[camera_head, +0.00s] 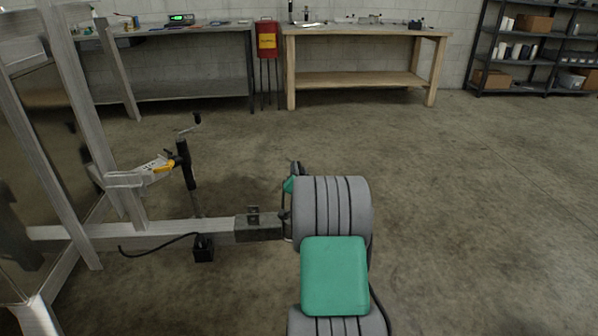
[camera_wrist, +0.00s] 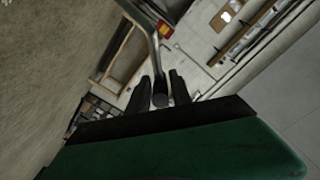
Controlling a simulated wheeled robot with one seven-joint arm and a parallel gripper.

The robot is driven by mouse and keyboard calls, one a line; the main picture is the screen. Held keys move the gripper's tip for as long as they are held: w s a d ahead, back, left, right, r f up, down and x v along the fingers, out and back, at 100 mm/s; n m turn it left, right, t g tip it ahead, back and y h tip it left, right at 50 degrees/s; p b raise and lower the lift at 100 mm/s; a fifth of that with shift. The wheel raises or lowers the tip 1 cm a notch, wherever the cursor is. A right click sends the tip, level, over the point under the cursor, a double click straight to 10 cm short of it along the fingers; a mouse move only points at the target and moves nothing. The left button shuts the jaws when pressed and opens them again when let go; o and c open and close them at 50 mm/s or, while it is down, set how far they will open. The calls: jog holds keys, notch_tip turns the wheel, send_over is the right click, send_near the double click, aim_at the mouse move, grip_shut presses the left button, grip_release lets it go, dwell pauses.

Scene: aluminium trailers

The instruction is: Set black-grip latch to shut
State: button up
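In the wrist view, the two dark fingers of my gripper (camera_wrist: 161,88) stand on either side of a dark, round-ended grip (camera_wrist: 160,100). I take this as the black-grip latch. The gaps beside the grip are too small and dark to show whether the fingers press on it. In the head view, my grey and green arm reaches to the end of the trailer tongue (camera_head: 225,231). It hides most of my gripper and the latch there.
A jack (camera_head: 185,163) with a crank stands on the tongue, left of my arm. The trailer's aluminium frame (camera_head: 75,120) rises at the left. The floor at right is clear.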

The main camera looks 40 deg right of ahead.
grip_shut()
dwell(1.0)
